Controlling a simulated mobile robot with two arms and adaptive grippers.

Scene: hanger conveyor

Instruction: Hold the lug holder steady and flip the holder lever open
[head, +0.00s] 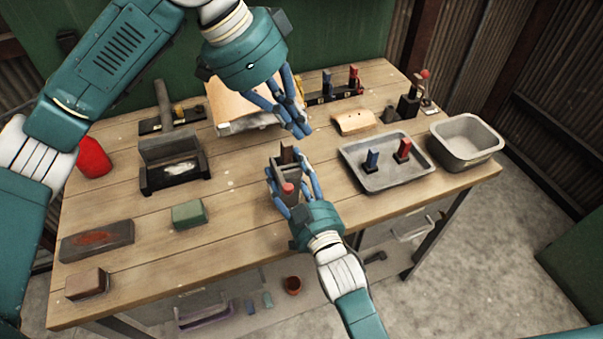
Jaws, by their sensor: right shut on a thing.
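The lug holder (286,155) is a small dark grey block with a brown upright piece, near the middle of the wooden bench. A red-tipped part (288,188), which looks like its lever, shows on the near side, between my fingers. My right gripper (291,184) comes from the front edge and is shut on the lug holder, its blue fingers along both sides. My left gripper (302,132) hangs above and behind the holder, apart from it, with its blue fingertips close together in this view. Whether they meet is unclear. The fingers and palm hide the holder's lower part.
A grey tray (372,184) with blue and red pieces and a grey tub (466,141) stand at right. A dark open box (172,181), green block (188,214) and brick-like blocks are at left. A tan board (236,104) lies behind.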

